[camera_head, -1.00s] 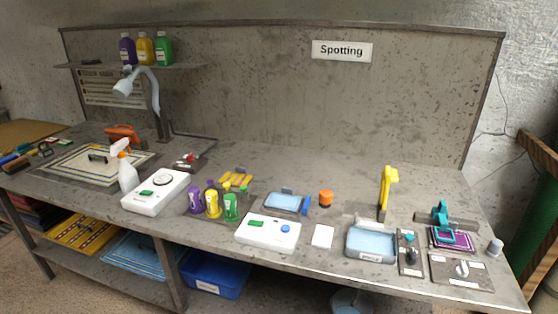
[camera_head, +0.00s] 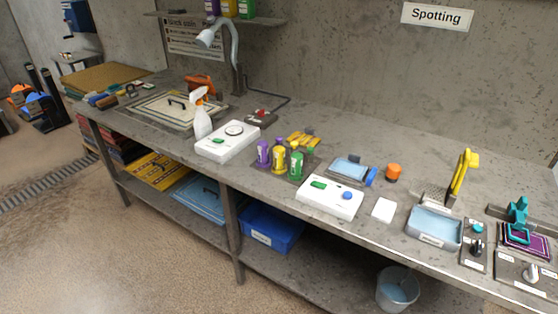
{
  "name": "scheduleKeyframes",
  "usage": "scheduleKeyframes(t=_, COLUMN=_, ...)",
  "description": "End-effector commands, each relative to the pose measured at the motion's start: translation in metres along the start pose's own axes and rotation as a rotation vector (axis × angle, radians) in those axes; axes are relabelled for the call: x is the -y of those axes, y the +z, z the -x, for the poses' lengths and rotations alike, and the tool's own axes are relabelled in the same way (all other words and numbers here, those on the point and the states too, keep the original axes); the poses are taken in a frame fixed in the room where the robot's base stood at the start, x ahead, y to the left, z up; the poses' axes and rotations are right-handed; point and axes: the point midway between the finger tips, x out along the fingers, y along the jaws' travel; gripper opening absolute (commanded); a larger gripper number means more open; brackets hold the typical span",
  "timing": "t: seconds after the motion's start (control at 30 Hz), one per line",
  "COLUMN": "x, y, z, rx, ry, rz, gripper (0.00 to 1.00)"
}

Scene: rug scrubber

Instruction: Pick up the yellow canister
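A small yellow canister (camera_head: 278,158) stands upright on the grey bench, between a purple canister (camera_head: 262,153) and a green canister (camera_head: 296,165). The three stand close together with labels on their fronts. A yellow bottle (camera_head: 229,8) also stands on the wall shelf, its top cut off by the frame edge, between a purple bottle (camera_head: 212,7) and a green bottle (camera_head: 246,9). My gripper is not in view.
A white device (camera_head: 227,141) is left of the canisters, and a white box with a blue knob (camera_head: 330,197) is to their right. A spray bottle (camera_head: 202,116) and lamp (camera_head: 222,45) stand further left. Open floor (camera_head: 80,230) lies in front of the bench.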

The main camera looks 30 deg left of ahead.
Motion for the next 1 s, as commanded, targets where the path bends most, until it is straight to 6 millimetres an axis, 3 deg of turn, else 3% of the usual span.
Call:
scheduleKeyframes(t=0.43, x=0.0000, y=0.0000, z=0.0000, rx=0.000, ry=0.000, rz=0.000, gripper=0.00)
scheduleKeyframes(t=1.0, x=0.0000, y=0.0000, z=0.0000, rx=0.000, ry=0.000, rz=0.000, gripper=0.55)
